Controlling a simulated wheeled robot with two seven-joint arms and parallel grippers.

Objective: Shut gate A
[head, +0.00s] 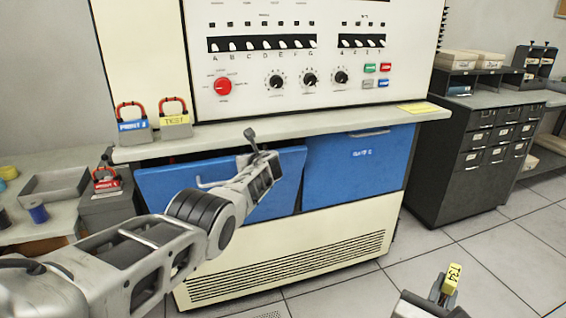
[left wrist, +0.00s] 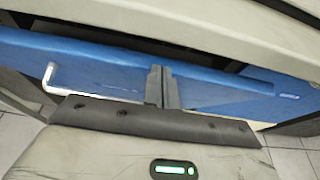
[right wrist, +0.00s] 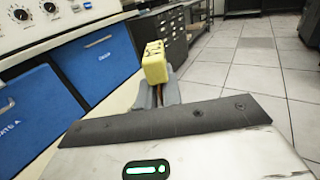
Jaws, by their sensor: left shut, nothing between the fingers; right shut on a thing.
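Gate A (head: 165,190) is the left blue panel under the console counter. It stands ajar, with a dark gap above its top edge and a pale bar handle (head: 207,184). My left arm hides part of its right half. My left gripper (head: 252,140) is shut and empty near the gate's top edge. In the left wrist view its fingers (left wrist: 160,88) are in front of the blue gate (left wrist: 95,65), right of the handle; I cannot tell whether they touch it. My right gripper (head: 442,298) is shut on a yellow tag (head: 452,277) marked T34, away from the gate.
Blue gate C (head: 362,175) to the right looks flush with the cabinet. The counter (head: 300,126) overhangs both gates. Red-shackled padlocks (head: 134,122) stand on its left end. A dark drawer cabinet (head: 470,160) stands at right. The tiled floor (head: 480,240) at right is clear.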

